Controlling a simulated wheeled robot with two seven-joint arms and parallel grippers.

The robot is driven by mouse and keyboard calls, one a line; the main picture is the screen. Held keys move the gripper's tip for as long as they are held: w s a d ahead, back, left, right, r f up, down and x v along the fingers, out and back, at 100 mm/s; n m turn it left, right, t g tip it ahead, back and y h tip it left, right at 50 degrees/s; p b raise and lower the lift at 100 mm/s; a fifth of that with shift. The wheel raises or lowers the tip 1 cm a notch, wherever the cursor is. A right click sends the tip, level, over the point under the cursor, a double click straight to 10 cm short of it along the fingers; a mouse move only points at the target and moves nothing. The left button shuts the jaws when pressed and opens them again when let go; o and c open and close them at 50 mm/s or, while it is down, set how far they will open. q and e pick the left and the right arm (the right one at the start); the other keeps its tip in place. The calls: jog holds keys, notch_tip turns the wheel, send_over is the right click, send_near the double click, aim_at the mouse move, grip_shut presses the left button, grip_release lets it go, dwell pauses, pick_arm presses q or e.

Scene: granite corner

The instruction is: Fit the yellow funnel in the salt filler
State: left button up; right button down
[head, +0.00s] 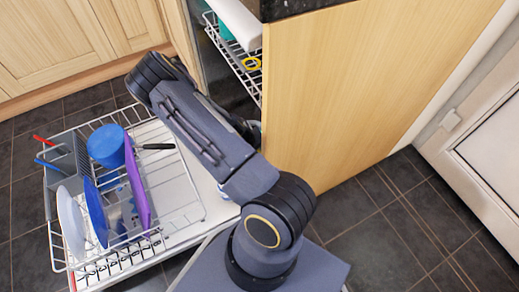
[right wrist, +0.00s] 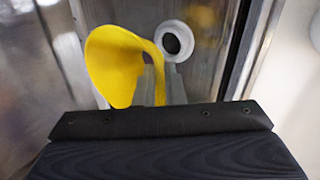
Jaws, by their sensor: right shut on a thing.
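In the right wrist view, the yellow funnel (right wrist: 115,66) stands just beyond my right gripper (right wrist: 160,118), which is shut on it. The funnel's wide side faces left, and a thin curved yellow strip runs down its right side to the gripper's edge. The salt filler (right wrist: 173,41) is a white ring around a dark round hole, up and right of the funnel. The funnel's edge overlaps the ring's left side in the picture; I cannot tell whether they touch. The hole is uncovered. In the head view, the funnel, filler and right gripper are hidden. My left gripper is not in view.
The dishwasher's lower rack (head: 187,197) is pulled out at left with plates, a blue bowl (head: 106,145) and a purple board (head: 137,182). A wooden panel (head: 360,80) stands right of the opening.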

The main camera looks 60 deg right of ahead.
jog(key=shift+f+b, duration=1.4)
jog(key=shift+f, duration=0.7)
jog(key=shift+f, duration=0.8)
jog(key=shift+f, duration=0.7)
jog(key=c, duration=1.4)
grip_release()
jog(key=shift+c, duration=0.2)
jog(key=shift+r, duration=0.1)
jog(key=p+v, duration=0.3)
jog(key=v, duration=0.4)
jog(key=shift+r+p, duration=0.25)
jog(key=shift+p, duration=0.1)
jog(key=shift+w+a+r, duration=0.1)
jog(key=shift+w+a, duration=0.05)
